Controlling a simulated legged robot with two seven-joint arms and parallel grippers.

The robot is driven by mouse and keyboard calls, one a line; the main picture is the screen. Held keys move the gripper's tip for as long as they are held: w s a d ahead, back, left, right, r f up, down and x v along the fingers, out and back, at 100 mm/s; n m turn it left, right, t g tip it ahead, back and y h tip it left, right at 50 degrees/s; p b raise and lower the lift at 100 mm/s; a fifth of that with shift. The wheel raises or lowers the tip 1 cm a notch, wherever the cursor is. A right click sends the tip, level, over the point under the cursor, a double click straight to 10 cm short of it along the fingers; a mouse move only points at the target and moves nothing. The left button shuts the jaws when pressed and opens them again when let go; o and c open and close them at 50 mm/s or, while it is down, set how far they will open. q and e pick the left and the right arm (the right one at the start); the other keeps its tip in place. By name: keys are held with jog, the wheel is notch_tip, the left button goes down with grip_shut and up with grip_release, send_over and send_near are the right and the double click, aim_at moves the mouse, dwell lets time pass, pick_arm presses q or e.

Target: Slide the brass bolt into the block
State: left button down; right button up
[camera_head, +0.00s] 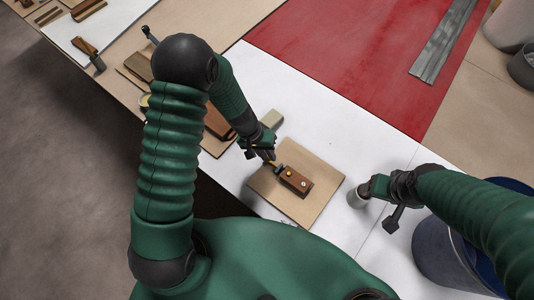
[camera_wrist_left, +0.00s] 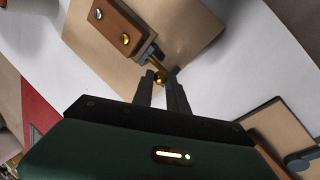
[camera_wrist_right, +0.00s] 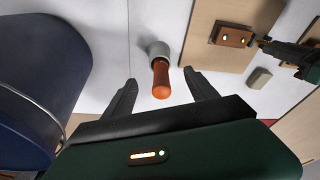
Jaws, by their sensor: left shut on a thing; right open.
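The brown block (camera_head: 296,182) lies on a tan board (camera_head: 318,172), with bright round heads on its top. A dark metal piece sits at its end facing my left gripper. My left gripper (camera_head: 268,158) is shut on the brass bolt (camera_wrist_left: 158,66) at that end. The bolt's shaft points to the dark piece; I cannot tell how deep it reaches. The block also shows in the left wrist view (camera_wrist_left: 124,30) and right wrist view (camera_wrist_right: 232,36). My right gripper (camera_wrist_right: 160,80) is open, its fingers either side of an orange handle (camera_wrist_right: 161,82) and apart from it.
The orange handle joins a pale grey head (camera_wrist_right: 158,50) on the white table. A pale small block (camera_head: 271,119) lies beyond my left gripper. A blue bin (camera_head: 450,255) stands by my right arm. A red sheet (camera_head: 340,60) at the back is mostly clear.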

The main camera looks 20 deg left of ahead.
aim_at(279, 167)
pick_arm(q)
jog(key=shift+s, duration=0.15)
jog(key=shift+f, duration=0.1)
dwell(0.4)
jog(key=d, duration=0.1)
jog(key=s+d, duration=0.1)
jog(key=shift+d+b, duration=0.3)
jog(key=shift+b, duration=0.1)
jog(key=shift+s+d, duration=0.15)
jog(key=shift+d, duration=0.15)
jog(key=c, duration=1.5)
grip_release()
jog(key=shift+o, duration=1)
jog(key=shift+d, duration=0.1)
